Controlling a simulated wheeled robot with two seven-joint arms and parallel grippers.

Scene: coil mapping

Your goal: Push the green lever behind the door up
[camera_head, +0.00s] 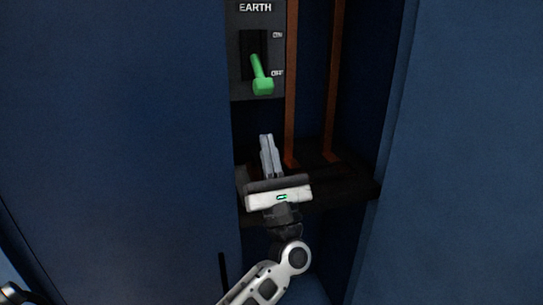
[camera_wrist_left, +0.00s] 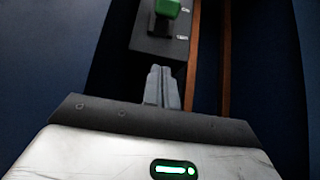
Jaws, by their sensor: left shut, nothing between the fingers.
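The green lever (camera_head: 261,76) sticks out of a dark panel labelled EARTH, with its knob angled down near the lower of two small labels. Its knob also shows at the top of the left wrist view (camera_wrist_left: 167,8). My left gripper (camera_head: 266,138) is shut and empty, pointing up, just below the lever in the head view. A gap shows between its fingertips and the knob. In the left wrist view the shut fingers (camera_wrist_left: 160,70) point toward the panel below the knob. My right gripper is not in view.
The EARTH panel (camera_head: 240,82) sits in a narrow recess between blue cabinet surfaces, left (camera_head: 120,130) and right (camera_head: 470,150). Two copper-coloured bars (camera_head: 291,80) run upright right of the lever. A dark ledge (camera_head: 345,190) crosses the recess beside my left gripper.

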